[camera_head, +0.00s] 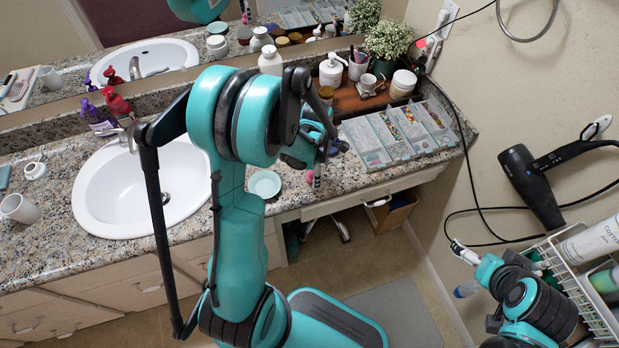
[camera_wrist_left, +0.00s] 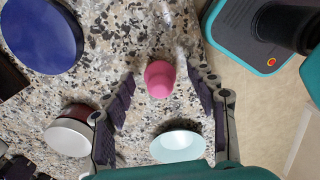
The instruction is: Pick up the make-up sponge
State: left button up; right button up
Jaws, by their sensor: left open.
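The make-up sponge is a small pink rounded piece (camera_wrist_left: 159,79) on the speckled granite counter (camera_wrist_left: 130,30) in the left wrist view. In the head view a bit of pink sponge (camera_head: 309,177) shows near the counter's front edge, just below my left gripper. My left gripper (camera_wrist_left: 161,77) is open, with one finger on each side of the sponge and gaps to both. Whether the fingertips are down at its height is hard to tell. My right arm is at the lower right of the head view, near the wire basket; its fingers are not clear.
A pale bowl (camera_wrist_left: 178,147) stands close to the sponge, also in the head view (camera_head: 264,185). A white-lidded jar (camera_wrist_left: 68,137) and a blue disc (camera_wrist_left: 42,36) lie left in the wrist view. A compartment organiser (camera_head: 372,152), sink (camera_head: 95,195), hair dryer (camera_head: 530,185) and wire basket (camera_head: 583,299) surround.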

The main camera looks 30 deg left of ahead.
pick_arm(q)
jog(key=shift+f, duration=0.4)
jog(key=shift+a+r, duration=0.1)
jog(key=shift+a, duration=0.1)
jog(key=shift+s+a, duration=0.1)
jog(key=shift+s, duration=0.15)
jog(key=c, duration=0.8)
pick_arm(e)
jog(key=shift+s+a, duration=0.35)
jog(key=shift+a, duration=0.05)
